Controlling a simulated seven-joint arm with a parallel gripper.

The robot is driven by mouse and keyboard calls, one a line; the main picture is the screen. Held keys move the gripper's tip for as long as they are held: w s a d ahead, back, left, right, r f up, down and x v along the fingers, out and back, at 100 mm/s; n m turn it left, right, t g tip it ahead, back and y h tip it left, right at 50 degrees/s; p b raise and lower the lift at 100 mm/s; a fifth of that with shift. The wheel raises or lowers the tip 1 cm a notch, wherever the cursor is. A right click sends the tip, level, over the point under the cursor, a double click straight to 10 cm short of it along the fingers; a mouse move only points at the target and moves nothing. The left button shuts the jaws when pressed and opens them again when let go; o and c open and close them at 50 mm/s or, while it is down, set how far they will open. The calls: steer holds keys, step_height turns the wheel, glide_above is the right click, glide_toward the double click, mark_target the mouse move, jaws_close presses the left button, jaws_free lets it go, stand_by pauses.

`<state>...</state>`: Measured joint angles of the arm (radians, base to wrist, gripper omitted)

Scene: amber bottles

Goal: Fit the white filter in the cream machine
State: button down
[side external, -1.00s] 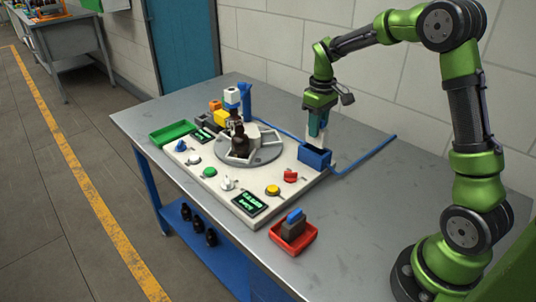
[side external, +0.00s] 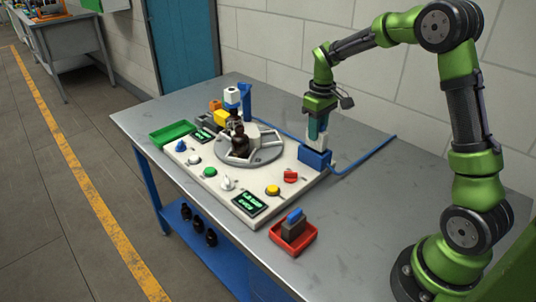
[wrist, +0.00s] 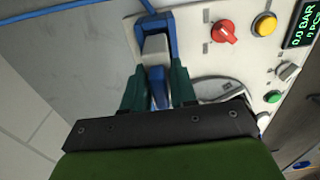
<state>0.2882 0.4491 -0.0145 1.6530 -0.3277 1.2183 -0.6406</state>
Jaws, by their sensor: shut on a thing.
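The white filter (side external: 317,139) is a pale block with a blue grip (wrist: 158,97). It is upright at the blue filter housing (side external: 314,159) on the right corner of the cream machine (side external: 258,193). My gripper (side external: 317,124) is above the housing, its green fingers shut on the blue grip. In the wrist view the white filter (wrist: 155,45) lies within the outline of the blue housing (wrist: 171,30). Its lower end is hidden, so I cannot tell how deep it sits.
A red tray (side external: 305,245) at the front holds a dark grey filter (side external: 292,229) with a blue grip. A turntable (side external: 265,157) carries amber bottles (side external: 239,143). A green tray (side external: 172,133) is at the left. A blue hose (side external: 365,154) runs behind the housing. The right tabletop is clear.

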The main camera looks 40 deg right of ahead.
steer(key=shift+f, duration=1.9)
stand_by(1.0)
steer(key=shift+c, duration=2.4)
jaws_free()
steer(key=shift+r, duration=3)
steer(key=shift+s+a+f+m, duration=0.1)
steer(key=shift+f+m, duration=0.25)
steer(key=shift+m, duration=0.05)
steer(key=s+a+r+m+t+y, duration=0.1)
steer(key=s+a+r+t, duration=0.2)
steer(key=s+a+r, duration=0.2)
steer(key=s+a+r+m+t+y, duration=0.1)
steer(key=s+a+r+t, duration=0.3)
steer(key=s+a, duration=0.7)
step_height(320, 180, up, 2)
steer(key=shift+s+m, duration=0.6)
steer(key=shift+s, duration=0.6)
